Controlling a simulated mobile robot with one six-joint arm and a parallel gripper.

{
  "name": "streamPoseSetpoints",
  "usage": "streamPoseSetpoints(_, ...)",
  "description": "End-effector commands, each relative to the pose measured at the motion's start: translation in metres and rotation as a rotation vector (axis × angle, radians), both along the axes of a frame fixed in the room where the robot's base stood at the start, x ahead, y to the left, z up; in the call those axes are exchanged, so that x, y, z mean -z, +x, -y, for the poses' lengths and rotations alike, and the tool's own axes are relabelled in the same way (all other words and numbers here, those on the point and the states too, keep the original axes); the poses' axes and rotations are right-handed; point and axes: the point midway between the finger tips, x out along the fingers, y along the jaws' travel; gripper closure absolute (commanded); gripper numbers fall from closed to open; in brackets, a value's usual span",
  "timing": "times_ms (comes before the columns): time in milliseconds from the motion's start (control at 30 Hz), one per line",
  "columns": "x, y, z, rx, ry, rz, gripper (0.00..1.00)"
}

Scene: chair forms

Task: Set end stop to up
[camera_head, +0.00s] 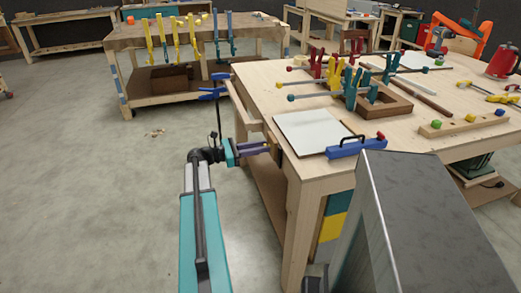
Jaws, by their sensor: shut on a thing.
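My gripper (266,147) reaches from the left to the near left side of the wooden workbench (258,85). Its purple fingers are shut on a small part at the bench's side, just below the top. A dark brown block (276,152) at the fingertips looks like the end stop. The fingertips hide part of it, and it is too small to tell its exact tilt or setting.
On the bench top stand a white board (308,131), a blue tool with a red knob (356,146), several clamps and a wooden frame (386,103). A grey metal block (420,215) fills the lower right. Open floor (90,170) lies left.

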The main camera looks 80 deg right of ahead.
Motion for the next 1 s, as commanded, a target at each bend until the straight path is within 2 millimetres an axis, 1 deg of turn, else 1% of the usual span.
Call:
streamPoseSetpoints(33,-0.010,0.000,-0.001,0.003,-0.001,0.000,1.00)
streamPoseSetpoints(133,-0.017,0.000,-0.001,0.003,-0.003,-0.001,1.00)
streamPoseSetpoints(533,-0.022,0.000,-0.001,0.002,-0.005,-0.006,1.00)
streamPoseSetpoints(567,-0.022,0.000,-0.001,0.002,-0.005,-0.006,0.76)
streamPoseSetpoints(633,-0.022,0.000,-0.001,0.002,-0.004,-0.005,0.64)
streamPoseSetpoints(667,-0.022,0.000,-0.001,0.002,-0.004,-0.004,0.61)
streamPoseSetpoints(1000,-0.019,0.001,-0.001,0.000,-0.002,-0.001,0.61)
